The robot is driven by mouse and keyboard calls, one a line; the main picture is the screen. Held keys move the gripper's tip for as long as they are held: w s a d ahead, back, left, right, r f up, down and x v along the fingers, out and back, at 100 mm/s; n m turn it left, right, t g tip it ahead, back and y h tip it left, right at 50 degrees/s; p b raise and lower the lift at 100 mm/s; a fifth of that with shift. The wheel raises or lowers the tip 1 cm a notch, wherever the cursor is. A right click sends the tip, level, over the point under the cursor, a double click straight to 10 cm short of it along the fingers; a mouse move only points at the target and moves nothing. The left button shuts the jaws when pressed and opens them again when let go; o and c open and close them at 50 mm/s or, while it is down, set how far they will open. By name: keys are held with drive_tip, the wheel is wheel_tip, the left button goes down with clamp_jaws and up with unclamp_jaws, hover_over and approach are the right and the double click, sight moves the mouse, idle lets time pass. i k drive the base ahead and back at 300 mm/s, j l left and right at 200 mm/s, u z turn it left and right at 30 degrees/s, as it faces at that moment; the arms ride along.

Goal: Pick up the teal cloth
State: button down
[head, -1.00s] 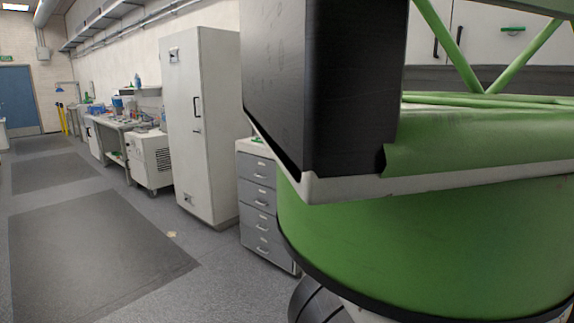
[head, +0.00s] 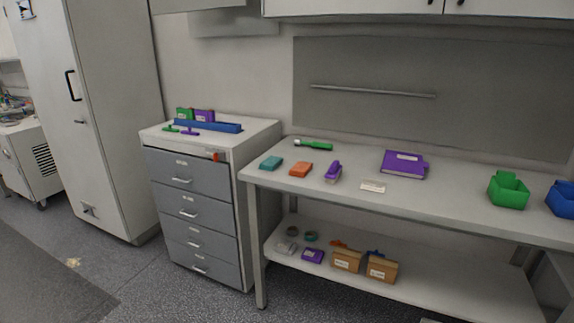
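A small teal folded block, which looks like the teal cloth (head: 271,163), lies flat near the left front corner of the white workbench (head: 455,199) in the head view. An orange folded piece of similar shape (head: 301,170) lies just to its right, apart from it. Nothing covers the teal cloth. My gripper is not in view, so its state is hidden.
A purple stapler-like item (head: 333,172), a white card (head: 373,186), a purple binder (head: 404,164), a green bin (head: 508,190) and a blue bin (head: 562,198) stand on the bench. A drawer cabinet (head: 193,219) adjoins its left end.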

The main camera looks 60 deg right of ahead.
sight(271, 163)
drive_tip(key=z, duration=1.1)
